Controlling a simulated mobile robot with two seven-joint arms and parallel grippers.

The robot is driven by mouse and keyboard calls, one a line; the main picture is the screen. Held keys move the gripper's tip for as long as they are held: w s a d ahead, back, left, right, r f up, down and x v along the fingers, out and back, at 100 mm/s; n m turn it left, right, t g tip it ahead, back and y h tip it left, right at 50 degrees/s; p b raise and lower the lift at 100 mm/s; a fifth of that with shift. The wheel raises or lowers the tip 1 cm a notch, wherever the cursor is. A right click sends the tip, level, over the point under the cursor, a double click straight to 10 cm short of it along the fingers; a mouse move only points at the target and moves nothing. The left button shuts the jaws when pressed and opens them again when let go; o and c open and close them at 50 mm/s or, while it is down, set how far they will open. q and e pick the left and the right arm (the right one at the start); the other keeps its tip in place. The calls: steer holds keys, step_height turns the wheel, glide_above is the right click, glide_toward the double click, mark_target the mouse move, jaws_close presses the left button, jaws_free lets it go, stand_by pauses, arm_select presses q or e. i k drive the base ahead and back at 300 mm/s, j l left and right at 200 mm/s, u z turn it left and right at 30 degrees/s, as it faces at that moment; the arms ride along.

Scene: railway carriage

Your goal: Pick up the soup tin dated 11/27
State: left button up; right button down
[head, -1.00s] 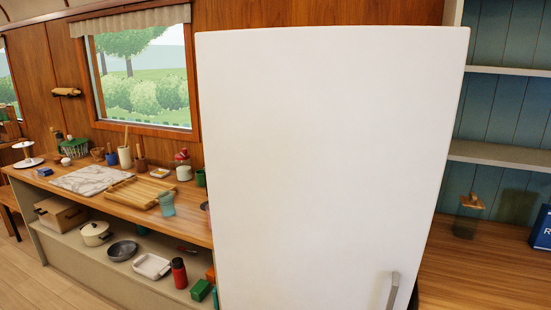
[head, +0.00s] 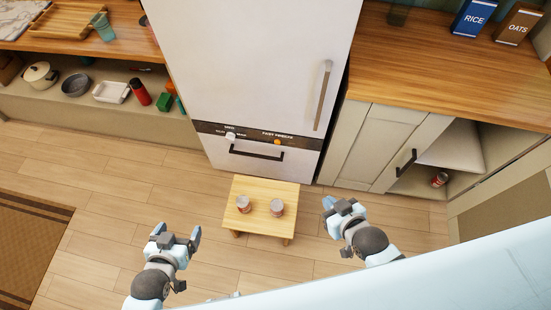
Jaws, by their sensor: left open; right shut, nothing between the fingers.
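Two soup tins stand upright on a small low wooden table (head: 262,188) in front of the fridge. The left tin (head: 243,204) and the right tin (head: 277,207) are reddish with pale tops and stand a little apart. A third similar tin (head: 439,179) sits in the open lower cupboard at the right. No date can be read on any of them. My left gripper (head: 177,234) is open and empty, left of the small table. My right gripper (head: 329,205) is shut and empty, right of the table. Neither gripper touches a tin.
The white fridge (head: 255,70) stands behind the small table, its doors closed. A wooden counter (head: 450,75) at right carries a rice box (head: 474,18) and an oats box (head: 518,24). The cupboard door (head: 418,150) stands open. Floor (head: 110,170) at left is clear.

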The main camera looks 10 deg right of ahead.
mark_target(277, 205)
steer(key=k+l+z, duration=0.2)
steer(key=k, duration=0.7)
steer(key=j, duration=0.1)
